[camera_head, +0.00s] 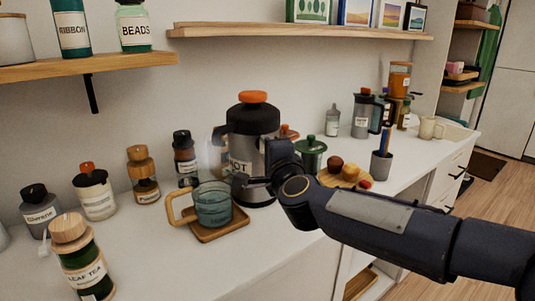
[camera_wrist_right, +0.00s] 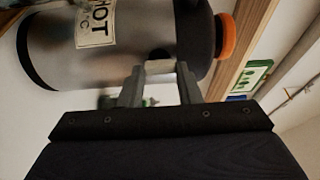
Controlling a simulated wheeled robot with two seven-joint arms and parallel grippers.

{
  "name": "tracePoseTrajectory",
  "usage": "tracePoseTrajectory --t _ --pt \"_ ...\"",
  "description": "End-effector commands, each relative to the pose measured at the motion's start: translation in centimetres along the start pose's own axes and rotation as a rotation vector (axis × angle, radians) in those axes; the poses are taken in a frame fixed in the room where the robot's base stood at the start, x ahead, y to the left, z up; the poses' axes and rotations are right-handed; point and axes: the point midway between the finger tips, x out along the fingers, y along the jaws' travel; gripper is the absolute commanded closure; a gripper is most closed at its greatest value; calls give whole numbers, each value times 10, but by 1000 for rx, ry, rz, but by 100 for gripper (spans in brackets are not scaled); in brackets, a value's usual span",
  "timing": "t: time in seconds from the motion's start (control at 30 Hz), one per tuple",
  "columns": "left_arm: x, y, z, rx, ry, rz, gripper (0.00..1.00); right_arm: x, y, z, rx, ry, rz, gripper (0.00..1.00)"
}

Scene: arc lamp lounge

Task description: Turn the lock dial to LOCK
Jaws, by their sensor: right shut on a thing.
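A large grey and black dispenser jug (camera_head: 252,145) with an orange top knob and a label reading HOT stands on the white counter. It also fills the upper part of the right wrist view (camera_wrist_right: 140,30). My right gripper (camera_wrist_right: 160,72) is at the jug's side, its two fingers shut on a small pale part (camera_wrist_right: 159,66), which I take to be the lock dial. The dial's markings and setting cannot be read. My left gripper is not in view.
A glass mug (camera_head: 213,205) sits on a wooden coaster (camera_head: 222,233) just left of the gripper. Several jars stand at the left, including a leaf tea jar (camera_head: 83,263). A board with pastries (camera_head: 349,172) and a grey cup (camera_head: 381,166) are at right. The counter's front is clear.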

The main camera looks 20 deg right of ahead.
Motion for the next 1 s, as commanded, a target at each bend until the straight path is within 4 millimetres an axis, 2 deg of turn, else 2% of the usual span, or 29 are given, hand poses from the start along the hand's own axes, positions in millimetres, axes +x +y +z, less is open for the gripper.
tracePoseTrajectory --t 0.47,0.5,0.67,1.0 --pt "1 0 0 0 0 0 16 0 1 0 17 0 3 92" --pt "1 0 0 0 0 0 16 0 1 0 17 0 3 68" --pt "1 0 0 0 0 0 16 0 1 0 16 0 2 47" --pt "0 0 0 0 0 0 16 -4 0 0 15 0 0 47"
